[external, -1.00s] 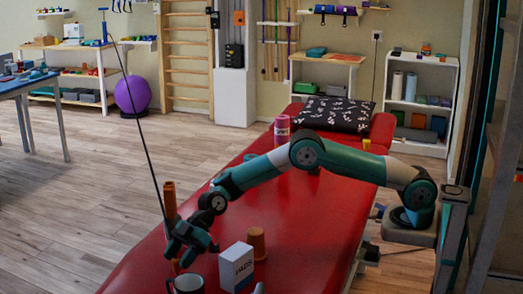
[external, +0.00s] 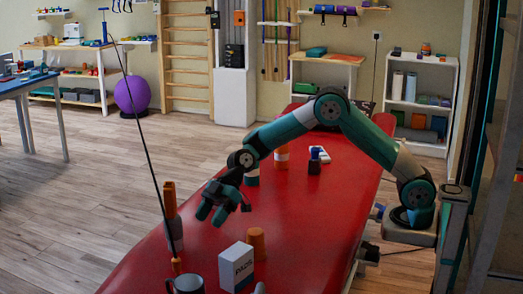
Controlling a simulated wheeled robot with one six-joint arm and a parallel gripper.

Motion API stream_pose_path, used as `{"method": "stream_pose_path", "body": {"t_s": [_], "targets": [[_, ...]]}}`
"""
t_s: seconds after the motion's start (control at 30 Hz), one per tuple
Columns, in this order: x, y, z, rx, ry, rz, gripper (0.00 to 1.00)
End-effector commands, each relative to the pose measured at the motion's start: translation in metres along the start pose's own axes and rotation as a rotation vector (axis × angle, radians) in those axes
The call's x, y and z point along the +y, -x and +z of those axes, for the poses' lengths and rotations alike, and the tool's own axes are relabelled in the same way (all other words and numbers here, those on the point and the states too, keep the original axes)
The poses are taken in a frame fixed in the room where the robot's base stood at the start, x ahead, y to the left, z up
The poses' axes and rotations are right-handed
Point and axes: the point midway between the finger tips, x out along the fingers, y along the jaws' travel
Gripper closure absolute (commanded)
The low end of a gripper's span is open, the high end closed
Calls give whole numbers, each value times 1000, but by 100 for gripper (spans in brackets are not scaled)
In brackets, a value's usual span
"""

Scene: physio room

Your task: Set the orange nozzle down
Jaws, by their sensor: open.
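An upright orange piece (external: 169,199), which looks like the nozzle, shows at the left edge of the red treatment table (external: 312,215), above a grey body (external: 173,234). I cannot tell whether the two are joined or one stands behind the other. A small orange tip (external: 176,265) shows just below, behind the grey mug (external: 188,284). My gripper (external: 216,213) is open and empty, to the right of the orange piece and apart from it, above the table. An orange cup-like piece (external: 256,242) stands on the table to the lower right.
A white box (external: 236,266) stands beside the orange cup-like piece. Farther back are an orange-and-white container (external: 281,157) and a dark holder (external: 315,167) with a white-and-blue item (external: 319,153). The middle right of the table is clear.

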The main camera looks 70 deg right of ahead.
Motion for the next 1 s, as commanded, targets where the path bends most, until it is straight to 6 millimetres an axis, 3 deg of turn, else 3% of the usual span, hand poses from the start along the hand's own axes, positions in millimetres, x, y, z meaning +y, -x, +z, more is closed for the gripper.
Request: {"method": "stream_pose_path", "body": {"t_s": [0.1, 0.23, 0.4, 0.5, 0.6, 0.7, 1.0], "targets": [[-51, 51, -8, -102, -106, 4, 48], [-119, 106, 8, -236, -258, 22, 48], [-209, 167, 52, -395, -453, 68, 48], [-250, 190, 81, -466, -543, 95, 48], [-277, 205, 103, -513, -606, 117, 48], [-291, 212, 115, -539, -641, 130, 48], [-295, 213, 119, -547, -652, 133, 48]]}}
